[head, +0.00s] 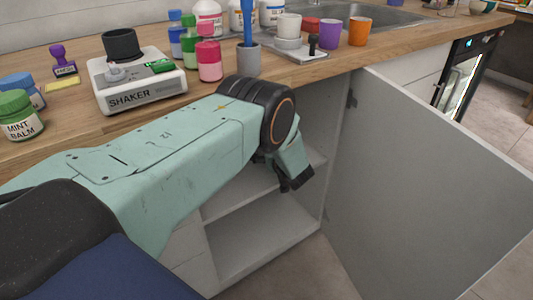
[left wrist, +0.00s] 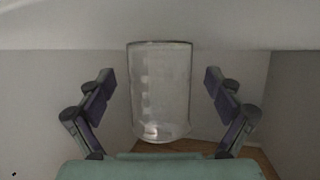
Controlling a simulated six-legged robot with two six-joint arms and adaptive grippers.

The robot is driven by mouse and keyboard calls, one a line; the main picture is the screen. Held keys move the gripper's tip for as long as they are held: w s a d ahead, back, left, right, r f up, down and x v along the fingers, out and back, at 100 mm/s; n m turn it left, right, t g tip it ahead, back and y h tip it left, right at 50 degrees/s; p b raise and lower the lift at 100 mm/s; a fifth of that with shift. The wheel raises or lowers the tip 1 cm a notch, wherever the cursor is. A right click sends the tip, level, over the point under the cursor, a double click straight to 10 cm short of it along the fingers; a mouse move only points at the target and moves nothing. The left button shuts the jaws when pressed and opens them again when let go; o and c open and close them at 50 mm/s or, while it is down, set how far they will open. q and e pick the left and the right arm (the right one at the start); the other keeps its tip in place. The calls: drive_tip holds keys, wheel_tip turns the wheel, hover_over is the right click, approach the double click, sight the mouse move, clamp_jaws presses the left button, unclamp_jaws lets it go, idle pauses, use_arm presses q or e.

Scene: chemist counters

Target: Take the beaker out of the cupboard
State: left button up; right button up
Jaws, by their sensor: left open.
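The clear glass beaker (left wrist: 160,90) is in the middle of the left wrist view, between the two spread fingers of my left gripper (left wrist: 160,100). A gap shows on each side of it, so the fingers do not touch it. In the head view my left gripper (head: 290,182) is at the opening of the cupboard (head: 262,238), by its shelves. The beaker is hidden there behind my arm. The cupboard door (head: 425,195) stands wide open to the right. My right gripper is not in view.
On the wooden counter (head: 150,128) above stand a shaker (head: 142,90), a grey pot (head: 248,62), a mint balm jar (head: 18,118), several bottles and coloured cups. A sink (head: 375,14) is behind them. Floor is free below the cupboard.

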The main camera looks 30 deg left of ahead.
use_arm(q)
drive_tip(key=shift+a+r, duration=0.15)
drive_tip(key=shift+c, duration=0.5)
drive_tip(key=shift+w, duration=0.1)
drive_tip(key=shift+c, duration=0.7)
drive_tip(key=c, duration=1.1)
